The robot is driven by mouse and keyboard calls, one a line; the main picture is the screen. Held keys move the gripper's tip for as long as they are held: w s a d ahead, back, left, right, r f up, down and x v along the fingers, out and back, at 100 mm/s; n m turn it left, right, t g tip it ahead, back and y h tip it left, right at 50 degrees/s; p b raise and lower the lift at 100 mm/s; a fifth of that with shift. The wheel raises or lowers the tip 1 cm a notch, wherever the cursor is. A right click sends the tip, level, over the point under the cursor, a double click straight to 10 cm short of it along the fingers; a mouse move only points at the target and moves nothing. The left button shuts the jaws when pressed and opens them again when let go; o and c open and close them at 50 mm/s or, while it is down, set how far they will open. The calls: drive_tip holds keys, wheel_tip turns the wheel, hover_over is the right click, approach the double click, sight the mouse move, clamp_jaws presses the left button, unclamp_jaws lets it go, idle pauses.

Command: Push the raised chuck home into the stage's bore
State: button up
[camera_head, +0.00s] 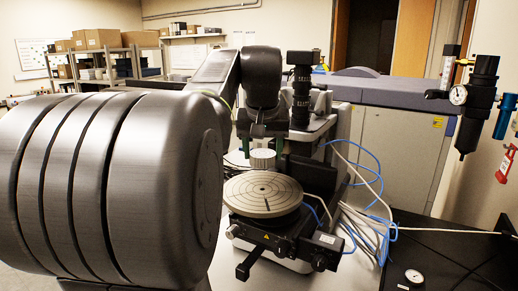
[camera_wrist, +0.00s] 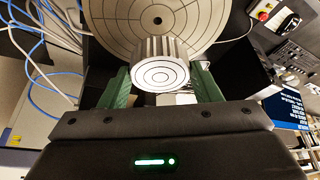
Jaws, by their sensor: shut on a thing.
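The pale round chuck plate (camera_head: 262,199), marked with rings and radial lines, sits on the black stage (camera_head: 262,237). In the wrist view the plate (camera_wrist: 112,18) shows a small dark hole at its centre. My gripper (camera_head: 262,153) is over the plate's far side. Its green fingers (camera_wrist: 160,80) are shut on a pale ribbed cylinder (camera_wrist: 160,50), whose near face has concentric rings. This cylinder (camera_head: 262,158) is upright in the head view. I cannot tell whether its lower end touches the plate.
A black camera column (camera_head: 302,88) stands just right of my arm. Blue and white cables (camera_head: 375,205) run along the stage's right side. A black board with a small gauge (camera_head: 414,276) lies at front right. A regulator (camera_head: 480,95) hangs at the right.

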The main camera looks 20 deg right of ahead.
drive_tip(key=shift+s+a+f+b, duration=0.1)
drive_tip(key=shift+s+f+b, duration=0.1)
drive_tip(key=shift+f+b, duration=1.45)
drive_tip(key=shift+f, duration=0.85)
drive_tip(key=shift+f, duration=0.3)
drive_tip(key=shift+f+b, duration=0.45)
drive_tip(key=shift+f, duration=0.3)
drive_tip(key=o, duration=1.5)
drive_tip(key=shift+c, duration=0.2)
drive_tip(key=shift+c, duration=0.4)
